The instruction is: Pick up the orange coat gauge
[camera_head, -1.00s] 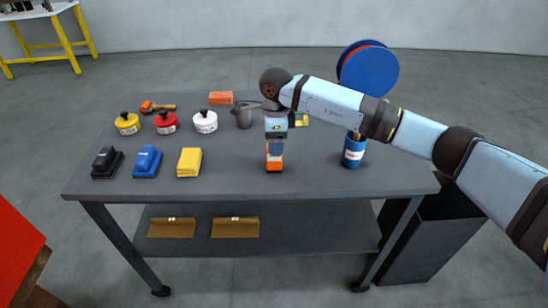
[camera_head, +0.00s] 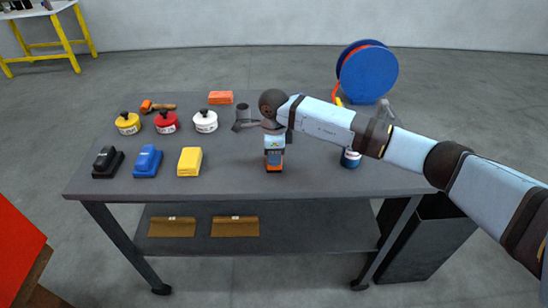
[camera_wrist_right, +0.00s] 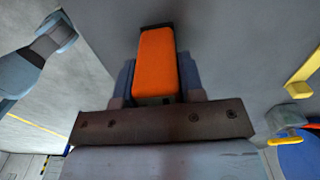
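The orange coat gauge (camera_head: 267,154) stands on the grey table near its front edge. Its orange face (camera_wrist_right: 157,62) fills the top middle of the right wrist view, with a dark end at the top. My right gripper (camera_head: 275,158) points down over the gauge and partly covers it in the head view. In the wrist view its fingers (camera_wrist_right: 157,92) lie close along both sides of the gauge. I cannot tell whether they press on it. My left gripper is not in view.
The grey table (camera_head: 230,180) holds yellow (camera_head: 189,161), blue (camera_head: 147,161) and black (camera_head: 107,162) items at the left.

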